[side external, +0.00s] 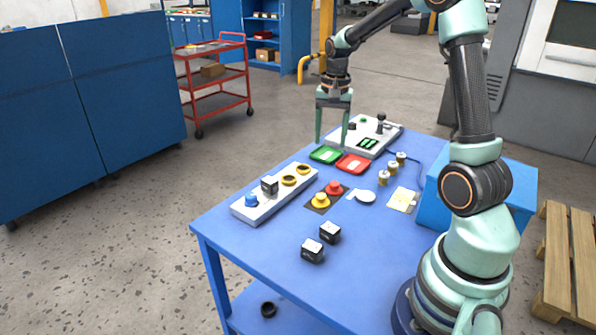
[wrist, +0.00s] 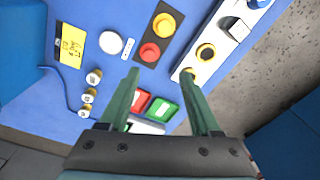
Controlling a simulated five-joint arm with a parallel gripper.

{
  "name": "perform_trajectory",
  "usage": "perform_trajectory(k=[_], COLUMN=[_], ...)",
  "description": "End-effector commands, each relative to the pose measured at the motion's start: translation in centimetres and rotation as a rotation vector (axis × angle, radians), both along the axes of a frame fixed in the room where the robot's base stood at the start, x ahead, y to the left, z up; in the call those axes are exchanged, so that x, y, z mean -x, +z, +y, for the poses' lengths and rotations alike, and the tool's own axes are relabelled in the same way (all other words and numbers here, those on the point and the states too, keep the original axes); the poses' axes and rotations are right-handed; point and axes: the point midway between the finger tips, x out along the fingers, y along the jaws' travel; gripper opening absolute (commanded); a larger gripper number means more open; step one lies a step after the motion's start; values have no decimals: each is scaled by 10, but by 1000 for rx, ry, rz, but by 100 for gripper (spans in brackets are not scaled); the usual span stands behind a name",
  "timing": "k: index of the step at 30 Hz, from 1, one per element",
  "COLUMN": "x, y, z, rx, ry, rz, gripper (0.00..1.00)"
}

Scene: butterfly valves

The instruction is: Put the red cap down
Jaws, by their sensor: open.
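The red cap (side external: 333,187) sits on a small dark plate (side external: 322,204) on the blue table, beside a yellow cap (side external: 320,200). In the wrist view the red cap (wrist: 150,52) shows just beyond the left fingertip, with the yellow cap (wrist: 163,25) farther up. My gripper (side external: 332,142) is open and points down, above the far-left part of the table near the green tray (side external: 326,155) and red tray (side external: 353,164). In the wrist view nothing is between the fingers of my gripper (wrist: 162,73); the trays show below and between them.
A white strip (side external: 262,208) with a blue knob, a black block and yellow rings lies left of the plate. A white panel (side external: 372,133) with a lever stands behind the trays. Brass cylinders (side external: 383,177), a white disc (side external: 366,196) and black cubes (side external: 312,250) stand around. The front-left table is clear.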

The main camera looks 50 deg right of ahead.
Motion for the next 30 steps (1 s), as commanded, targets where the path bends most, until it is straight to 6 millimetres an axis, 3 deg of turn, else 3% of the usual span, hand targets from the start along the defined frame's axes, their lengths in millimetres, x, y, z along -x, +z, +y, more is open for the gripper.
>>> perform_trajectory(k=[1,6,16,22,30], x=[0,11,59,84,94], y=[16,53,88,89,87], z=[18,75,169,201,212], rx=[19,76,201,262,287], ry=[75,338,833,1046,1128], rz=[-29,-111,-273,-347,-374], gripper=[64,64,64,64,64])
